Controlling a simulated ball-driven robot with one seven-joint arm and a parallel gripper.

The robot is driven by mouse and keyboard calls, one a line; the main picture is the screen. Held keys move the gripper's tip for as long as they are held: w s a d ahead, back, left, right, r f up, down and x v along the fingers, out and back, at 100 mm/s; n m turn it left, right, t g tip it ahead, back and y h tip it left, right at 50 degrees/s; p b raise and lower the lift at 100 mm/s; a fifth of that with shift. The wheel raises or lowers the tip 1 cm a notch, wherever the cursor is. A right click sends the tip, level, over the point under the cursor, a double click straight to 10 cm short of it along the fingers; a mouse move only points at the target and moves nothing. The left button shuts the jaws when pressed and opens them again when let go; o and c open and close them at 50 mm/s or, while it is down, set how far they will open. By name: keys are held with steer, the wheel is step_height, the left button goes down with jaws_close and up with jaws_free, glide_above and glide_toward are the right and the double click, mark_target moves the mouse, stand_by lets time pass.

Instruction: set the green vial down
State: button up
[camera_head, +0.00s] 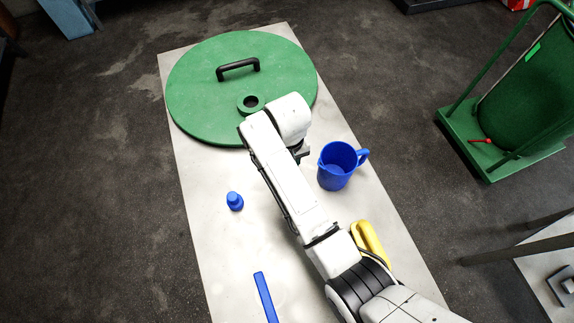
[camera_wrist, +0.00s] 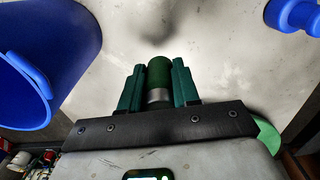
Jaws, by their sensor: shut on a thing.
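The green vial (camera_wrist: 159,72), dark green with a silver band, shows in the wrist view between the two teal fingers of my gripper (camera_wrist: 158,84). My gripper is shut on it. The light grey table (camera_wrist: 215,45) lies beyond the vial, with a dark shadow spot near its end. I cannot tell whether the vial touches the table. In the head view my arm hides the vial and most of the gripper, which is over the table (camera_head: 215,255) between the blue jug and the green lid.
The blue jug (camera_head: 337,166) stands close to my wrist; it also shows in the wrist view (camera_wrist: 45,60). A small blue bottle (camera_head: 235,201) stands on the table's left side. The green lid (camera_head: 200,85) covers the far end. A yellow object (camera_head: 368,240) and blue strip (camera_head: 265,298) lie nearer.

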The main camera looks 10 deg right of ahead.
steer(key=shift+w+f, duration=0.55)
steer(key=shift+f, duration=1.55)
steer(key=shift+f, duration=0.15)
steer(key=o, duration=1)
steer(key=shift+s, duration=0.1)
steer(key=shift+o, duration=0.2)
